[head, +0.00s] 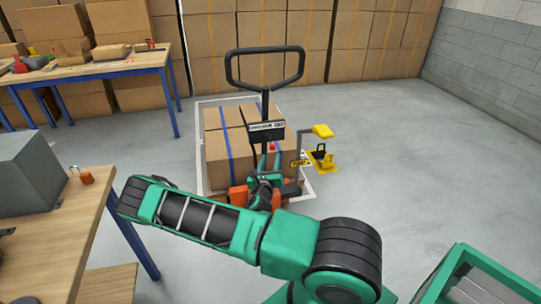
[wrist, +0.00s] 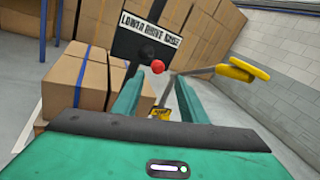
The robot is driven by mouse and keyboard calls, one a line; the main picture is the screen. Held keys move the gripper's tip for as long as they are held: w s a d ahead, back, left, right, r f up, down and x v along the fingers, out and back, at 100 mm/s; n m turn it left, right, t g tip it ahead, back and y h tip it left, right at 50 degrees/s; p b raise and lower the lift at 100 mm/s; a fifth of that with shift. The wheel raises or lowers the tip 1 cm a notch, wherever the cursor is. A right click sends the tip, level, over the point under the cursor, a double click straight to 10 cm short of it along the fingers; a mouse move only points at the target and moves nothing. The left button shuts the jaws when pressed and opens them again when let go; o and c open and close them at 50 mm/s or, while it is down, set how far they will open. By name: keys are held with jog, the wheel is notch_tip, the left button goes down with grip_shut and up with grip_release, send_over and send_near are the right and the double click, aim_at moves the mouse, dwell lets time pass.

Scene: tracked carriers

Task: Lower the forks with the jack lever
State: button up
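The pallet jack stands ahead with a black loop handle (head: 265,68) and a black plate (head: 266,131) carrying a white label. In the wrist view the label (wrist: 150,27) seems to read lower, drive, raise. The jack lever's red ball knob (head: 273,146) sits just below the plate; it also shows in the wrist view (wrist: 158,66). My gripper (head: 268,160) is open, its two green fingers (wrist: 157,88) apart. The knob appears between and just beyond the fingertips; I cannot tell whether they touch it. The forks are hidden under the boxes and behind my arm.
Strapped cartons (head: 222,150) stand on the jack inside a white floor outline. A yellow-ended arm (head: 322,131) juts out right of the lever, above a yellow floor piece (head: 322,160). A workbench (head: 60,225) is at the near left.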

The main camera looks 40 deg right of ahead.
jog(key=shift+v, duration=1.25)
jog(key=shift+d, duration=0.1)
